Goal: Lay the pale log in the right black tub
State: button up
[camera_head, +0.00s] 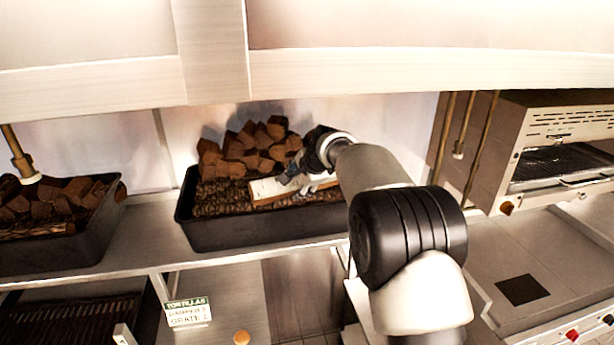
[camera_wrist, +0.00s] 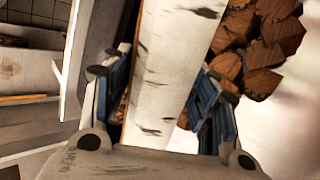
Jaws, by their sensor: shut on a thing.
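The pale log (camera_head: 276,189) has white birch-like bark with dark marks. It lies in or just above the right black tub (camera_head: 262,235), over dark brown pieces, with brown chunks behind it. I cannot tell whether it rests on them. My gripper (camera_head: 305,182) reaches into the tub from the right and is shut on the log. In the wrist view the log (camera_wrist: 172,70) runs lengthwise between the blue-padded fingers of my gripper (camera_wrist: 165,95). Part of the log is hidden by my gripper and arm in the head view.
Another black tub (camera_head: 70,252) with brown chunks stands at the left on the same shelf. A metal grill oven (camera_head: 490,150) is at the right. A green and white tortillas sign (camera_head: 188,312) hangs below the shelf edge. A pale beam (camera_head: 120,82) crosses above the tubs.

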jog(key=w+a+f+p, duration=0.1)
jog(key=w+a+p, duration=0.1)
jog(key=a+p, duration=0.1)
jog(key=w+a+f+p, duration=0.1)
jog(key=p, duration=0.1)
jog(key=shift+w+a+f, duration=0.15)
jog(key=shift+w+f, duration=0.15)
jog(key=shift+w, duration=0.1)
jog(key=shift+w+a+f, duration=0.5)
jog(key=shift+a+f, duration=0.05)
jog(key=o, duration=1.4)
jog(key=shift+o, duration=1.4)
jog(key=shift+s, duration=0.1)
jog(key=shift+f, duration=0.25)
jog(key=shift+s+d+r, duration=0.2)
jog(key=shift+s+r, duration=0.05)
jog(key=shift+r, duration=0.3)
jog(key=v, duration=1)
jog(key=shift+s+d+r, duration=0.1)
jog(key=shift+s+r, duration=0.15)
jog(key=shift+s+d+r, duration=0.1)
jog(key=shift+s+r, duration=0.05)
